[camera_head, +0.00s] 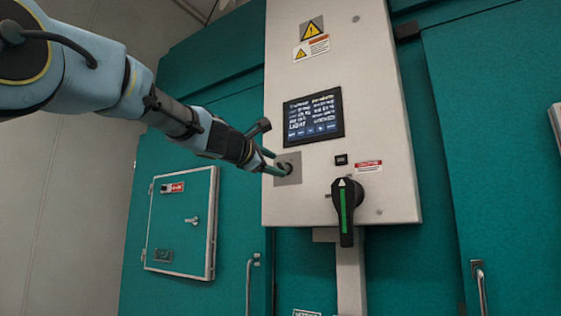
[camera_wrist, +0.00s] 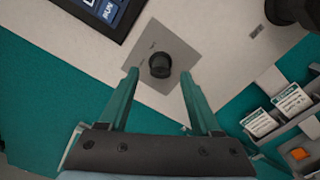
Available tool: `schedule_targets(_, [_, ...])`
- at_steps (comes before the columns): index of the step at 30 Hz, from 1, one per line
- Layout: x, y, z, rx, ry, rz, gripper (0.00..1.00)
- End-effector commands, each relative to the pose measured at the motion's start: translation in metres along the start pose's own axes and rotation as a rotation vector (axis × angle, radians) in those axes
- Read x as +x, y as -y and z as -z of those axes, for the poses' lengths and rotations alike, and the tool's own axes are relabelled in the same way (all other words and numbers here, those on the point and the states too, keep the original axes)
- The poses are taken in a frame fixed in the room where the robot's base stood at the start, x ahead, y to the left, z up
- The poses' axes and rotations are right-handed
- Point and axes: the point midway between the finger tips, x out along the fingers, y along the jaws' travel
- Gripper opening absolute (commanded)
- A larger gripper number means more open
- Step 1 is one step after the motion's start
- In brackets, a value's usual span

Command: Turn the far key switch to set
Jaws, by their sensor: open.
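A key switch with a short black round knob (camera_wrist: 159,65) sits on a square grey plate (camera_wrist: 183,55) on the pale control panel. In the head view the key switch (camera_head: 287,168) is at the panel's lower left, partly hidden by my gripper. My gripper (camera_head: 273,163) reaches in from the left. In the wrist view its two green fingers (camera_wrist: 159,75) are open, one on each side of the knob, with a gap to each. I cannot tell how deep the fingertips reach along it. The switch's position marks are too small to read.
A lit display (camera_head: 313,115) is just above the switch. A black rotary handle with a green stripe (camera_head: 346,208) juts out to the lower right. A small teal hatch (camera_head: 181,222) is at the left. A holder with labels and an orange item (camera_wrist: 300,153) shows at lower right.

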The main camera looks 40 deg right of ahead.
Motion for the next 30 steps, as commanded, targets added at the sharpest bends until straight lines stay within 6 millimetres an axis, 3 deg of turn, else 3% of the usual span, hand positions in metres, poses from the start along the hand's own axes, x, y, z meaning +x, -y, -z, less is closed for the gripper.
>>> schedule_targets(6, [0.029, -0.001, -0.001, 0.000, 0.000, 0.002, 0.65])
schedule_targets(18, [0.036, 0.001, 0.001, 0.001, -0.001, 0.001, 0.65])
schedule_targets(30, [0.036, 0.001, 0.001, 0.002, -0.001, 0.001, 0.21])
